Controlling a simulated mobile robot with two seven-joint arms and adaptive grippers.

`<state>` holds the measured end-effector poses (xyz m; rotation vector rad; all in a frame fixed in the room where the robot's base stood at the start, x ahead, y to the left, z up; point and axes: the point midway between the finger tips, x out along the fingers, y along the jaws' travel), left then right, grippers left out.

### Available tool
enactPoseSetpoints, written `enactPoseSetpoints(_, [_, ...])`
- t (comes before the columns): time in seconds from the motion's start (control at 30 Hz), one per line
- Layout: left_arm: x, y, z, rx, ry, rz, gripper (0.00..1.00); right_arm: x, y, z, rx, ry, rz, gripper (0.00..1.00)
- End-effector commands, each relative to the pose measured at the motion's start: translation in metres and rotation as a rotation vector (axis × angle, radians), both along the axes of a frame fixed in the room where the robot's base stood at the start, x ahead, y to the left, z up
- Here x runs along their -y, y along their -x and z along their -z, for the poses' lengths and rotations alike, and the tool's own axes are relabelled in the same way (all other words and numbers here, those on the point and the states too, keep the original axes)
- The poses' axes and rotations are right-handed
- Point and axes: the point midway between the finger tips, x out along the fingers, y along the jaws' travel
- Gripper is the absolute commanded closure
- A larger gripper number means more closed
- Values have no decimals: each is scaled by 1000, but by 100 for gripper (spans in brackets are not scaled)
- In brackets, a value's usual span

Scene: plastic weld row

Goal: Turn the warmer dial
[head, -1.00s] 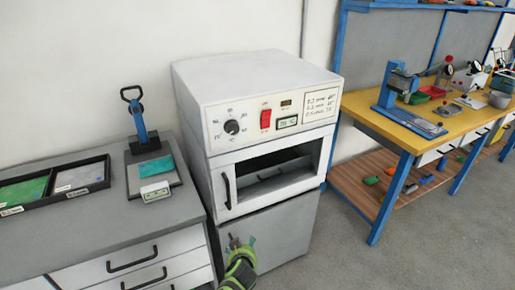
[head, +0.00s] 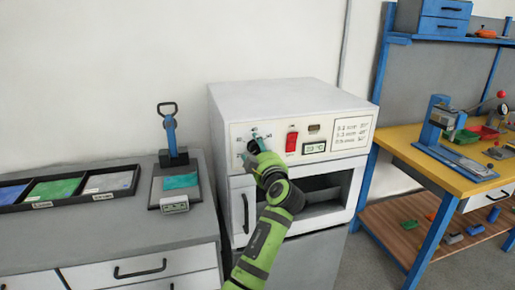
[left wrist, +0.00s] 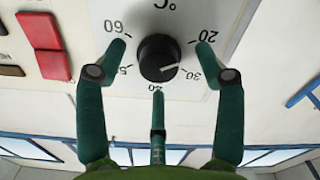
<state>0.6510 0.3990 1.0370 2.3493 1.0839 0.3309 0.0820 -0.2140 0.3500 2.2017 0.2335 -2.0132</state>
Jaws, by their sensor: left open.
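The warmer (head: 290,125) is a white cabinet with a control panel on its upper front. Its black round dial (left wrist: 158,58) shows clearly in the left wrist view, with a pale pointer mark near the 30 and printed numbers from 20 to 60 around it. My left gripper (head: 255,148) is at the dial and hides most of it in the head view. In the left wrist view its green fingers (left wrist: 160,60) are open, one on each side of the dial, with a third finger below. I see gaps between the fingers and the dial. My right gripper is not in view.
A red switch (head: 291,141) and a small display (head: 314,147) sit right of the dial. The warmer's front opening (head: 325,190) is below.

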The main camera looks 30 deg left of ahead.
Motion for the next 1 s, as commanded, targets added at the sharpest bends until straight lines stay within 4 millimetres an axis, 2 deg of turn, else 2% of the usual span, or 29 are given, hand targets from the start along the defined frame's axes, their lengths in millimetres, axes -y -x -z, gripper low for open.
enactPoseSetpoints(0.1, [-7,-5,0,-1,0,-1,30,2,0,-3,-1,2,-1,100])
enactPoseSetpoints(0.37, [-8,-6,1,-1,2,0,30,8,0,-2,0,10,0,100])
enactPoseSetpoints(0.4, [-8,-6,1,-1,2,0,38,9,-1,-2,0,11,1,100])
enactPoseSetpoints(0.47, [-8,-6,1,-1,2,0,62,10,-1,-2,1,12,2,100])
enactPoseSetpoints(0.5, [-8,-6,1,-1,2,0,78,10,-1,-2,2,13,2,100])
enactPoseSetpoints(0.53, [-8,-6,1,-1,2,0,86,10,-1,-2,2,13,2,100])
enactPoseSetpoints(1.0, [-8,-6,1,-50,-44,-1,87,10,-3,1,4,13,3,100])
